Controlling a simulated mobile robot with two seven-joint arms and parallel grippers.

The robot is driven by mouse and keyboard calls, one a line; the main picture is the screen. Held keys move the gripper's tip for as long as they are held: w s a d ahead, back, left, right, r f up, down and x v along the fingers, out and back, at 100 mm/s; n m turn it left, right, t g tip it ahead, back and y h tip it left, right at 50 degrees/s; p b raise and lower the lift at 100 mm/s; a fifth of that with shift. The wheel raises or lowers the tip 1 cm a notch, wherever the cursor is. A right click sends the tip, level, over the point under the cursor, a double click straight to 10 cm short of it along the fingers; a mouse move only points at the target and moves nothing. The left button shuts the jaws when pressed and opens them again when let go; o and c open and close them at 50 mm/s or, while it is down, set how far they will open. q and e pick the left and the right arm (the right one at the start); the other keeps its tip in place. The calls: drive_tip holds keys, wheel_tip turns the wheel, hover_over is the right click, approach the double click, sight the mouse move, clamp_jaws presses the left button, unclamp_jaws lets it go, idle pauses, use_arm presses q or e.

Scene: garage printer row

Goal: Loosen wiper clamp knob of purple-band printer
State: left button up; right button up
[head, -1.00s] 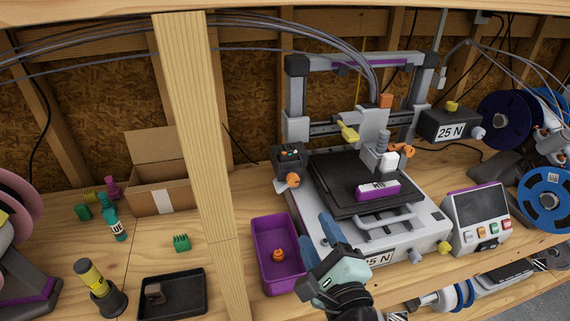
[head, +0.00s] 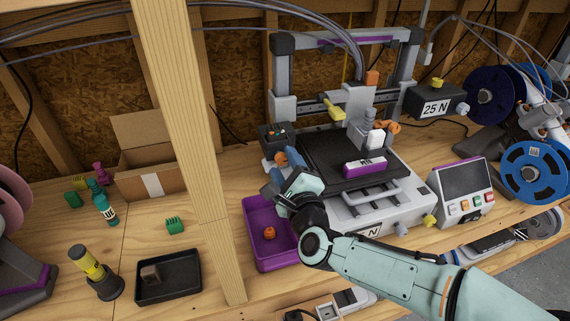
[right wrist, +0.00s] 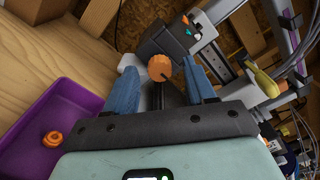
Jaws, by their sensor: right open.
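The purple-band printer (head: 350,185) stands right of centre, with a purple strip on its top bar. An orange knob (head: 281,158) sits on the small dark unit (head: 277,137) at the printer's left side. In the right wrist view the orange knob (right wrist: 160,67) lies between and slightly beyond the blue fingertips. My right gripper (head: 280,170) is open, with its fingers either side of the knob's line; I cannot tell whether either touches it. My left gripper is not in view.
A purple bin (head: 256,210) with an orange knob-like part (head: 269,233) stands just below my right gripper. A wooden post (head: 190,140) rises left of it. A control box (head: 462,190) stands right of the printer. A black tray (head: 168,290) lies front left.

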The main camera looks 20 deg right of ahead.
drive_tip(key=shift+w, duration=0.15)
clamp_jaws()
drive_tip(key=shift+n, duration=0.4)
drive_tip(key=n, duration=0.3)
drive_tip(key=shift+b, duration=0.4)
drive_tip(key=n, duration=0.4)
drive_tip(key=shift+n, duration=0.3)
drive_tip(key=n+p, duration=0.1)
drive_tip(key=n, duration=0.3)
drive_tip(key=shift+n, duration=0.3)
drive_tip(key=n+p, duration=0.1)
drive_tip(key=n, duration=0.3)
drive_tip(key=shift+n, duration=0.4)
